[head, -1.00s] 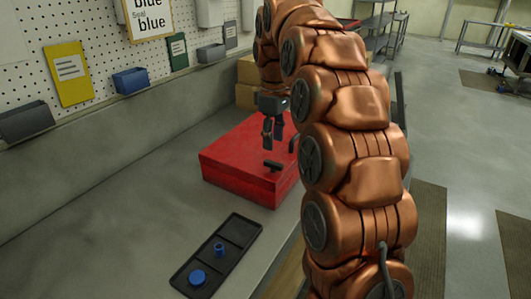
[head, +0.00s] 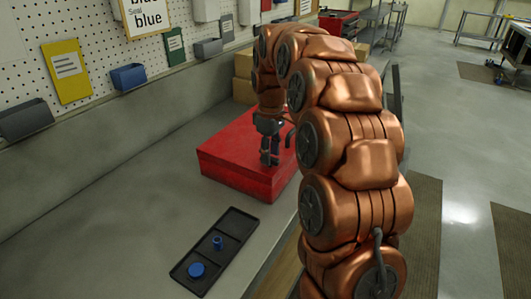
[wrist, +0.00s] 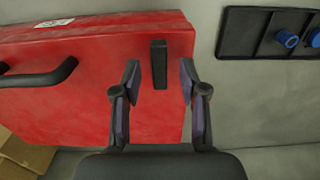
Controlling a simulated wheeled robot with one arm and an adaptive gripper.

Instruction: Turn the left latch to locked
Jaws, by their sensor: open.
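The red case (head: 228,172) lies on the grey bench, and its red face fills the left of the wrist view (wrist: 60,120). A short black bar latch (wrist: 159,64) stands near the case's right edge in the wrist view, its length running up and down the picture. My gripper (head: 269,160) is low over the near end of the case and hides the latch in the head view. In the wrist view my gripper (wrist: 159,82) is open, with one finger on each side of the latch and a gap on both sides.
A black curved handle (wrist: 40,78) is on the case, left of the latch in the wrist view. A black tray (head: 236,222) with a blue knob (head: 196,270) and a small blue cylinder (head: 217,243) lies in front. Cardboard boxes (head: 243,75) stand behind.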

